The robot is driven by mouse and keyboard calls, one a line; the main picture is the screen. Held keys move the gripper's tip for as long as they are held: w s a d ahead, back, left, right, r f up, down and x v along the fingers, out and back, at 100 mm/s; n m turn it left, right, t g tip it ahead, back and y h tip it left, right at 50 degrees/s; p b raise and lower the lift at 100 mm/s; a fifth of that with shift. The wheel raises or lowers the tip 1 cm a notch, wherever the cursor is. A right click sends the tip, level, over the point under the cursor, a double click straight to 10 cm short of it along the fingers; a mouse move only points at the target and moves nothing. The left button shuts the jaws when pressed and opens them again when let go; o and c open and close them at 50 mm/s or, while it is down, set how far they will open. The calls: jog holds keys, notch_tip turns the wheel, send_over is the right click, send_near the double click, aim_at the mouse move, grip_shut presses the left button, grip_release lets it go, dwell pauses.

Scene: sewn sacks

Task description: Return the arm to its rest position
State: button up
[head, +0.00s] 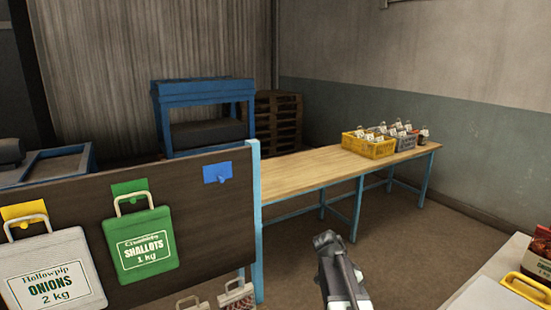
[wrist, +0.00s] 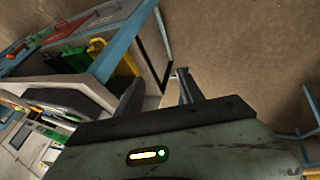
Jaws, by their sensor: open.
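My gripper (wrist: 160,88) shows in the wrist view with its two dark fingers apart and nothing held between them. In the head view my arm (head: 341,275) rises from the bottom edge, right of the dark board and in front of the wooden table. Its fingers cannot be made out clearly in that view.
A dark board (head: 190,210) holds a white onions sack (head: 52,265) and a green shallots sack (head: 139,243). A wooden table (head: 300,171) bears a yellow crate (head: 368,148) and a grey crate (head: 405,143). A white counter (head: 490,293) stands at lower right. Floor between is clear.

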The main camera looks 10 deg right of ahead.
jog(key=s+a+f+n+t+y, duration=0.1)
jog(key=s+a+f+n+y, duration=0.1)
jog(key=a+n, duration=0.4)
jog(key=s+a+f+n+t+y, duration=0.1)
jog(key=s+a+f+n+y, duration=0.1)
jog(key=s+a+n+y, duration=0.2)
jog(key=a+n, duration=0.3)
jog(key=a, duration=0.5)
jog(key=shift+s+a, duration=0.25)
jog(key=shift+s, duration=0.15)
jog(key=shift+f, duration=0.1)
